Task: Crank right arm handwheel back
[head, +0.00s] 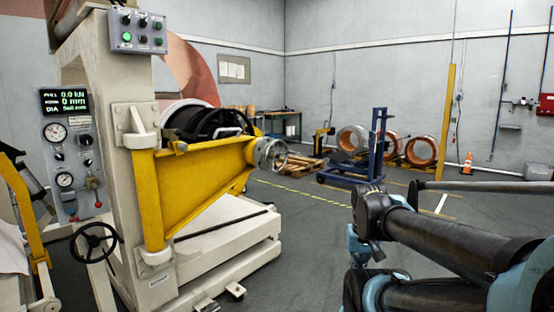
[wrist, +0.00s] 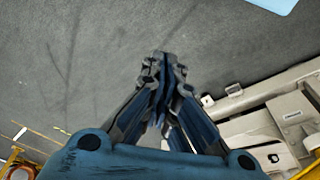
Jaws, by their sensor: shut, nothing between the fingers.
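A black spoked handwheel (head: 95,243) stands at the lower left of the machine in the head view, beside the beige column (head: 118,195). A yellow swing arm (head: 195,178) is hinged on that column and reaches right to a round metal end (head: 270,154). A second dark wheel-like rim (head: 228,122) shows behind the arm, partly hidden; I cannot tell which wheel belongs to the arm. My gripper (wrist: 165,62) is shut and empty over bare grey floor in the wrist view, apart from the machine. No handwheel is clear in the wrist view.
A control panel (head: 70,150) with gauges and a display is left of the column. The machine base (head: 225,255) juts forward low; its edge (wrist: 250,125) shows in the wrist view. A blue lift (head: 370,150) and copper coils stand behind. Grey floor is open at centre.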

